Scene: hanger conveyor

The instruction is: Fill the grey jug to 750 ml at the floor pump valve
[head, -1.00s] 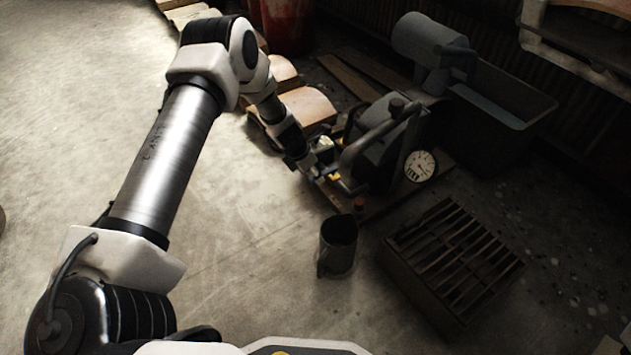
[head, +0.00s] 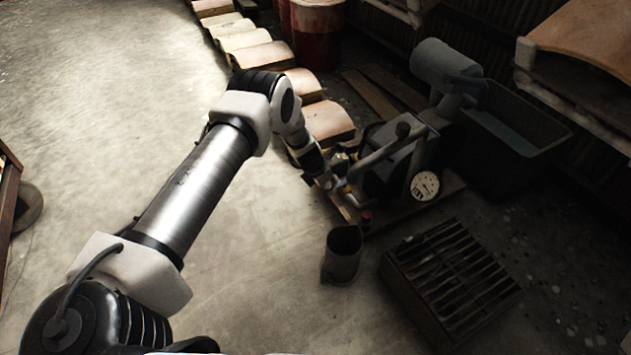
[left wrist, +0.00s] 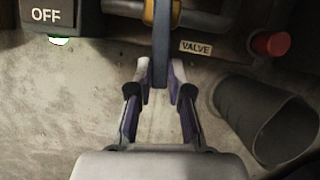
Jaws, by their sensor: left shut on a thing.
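The grey jug (head: 342,258) stands upright on the floor in front of the pump (head: 392,165). It also shows at the right of the left wrist view (left wrist: 262,120), open at the top; its fill level cannot be read. My left gripper (head: 334,184) is at the pump's front left. In the left wrist view my left gripper (left wrist: 160,80) is shut on the upright blue-grey valve lever (left wrist: 161,40), beside a label reading VALVE (left wrist: 195,47). A red knob (left wrist: 271,43) sits to its right. My right gripper is not in view.
A round gauge (head: 425,186) is on the pump's right side. A slatted crate (head: 455,270) stands right of the jug, and a dark trough (head: 520,130) behind. An OFF box (left wrist: 47,14) shows at upper left. The floor left of the jug is clear.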

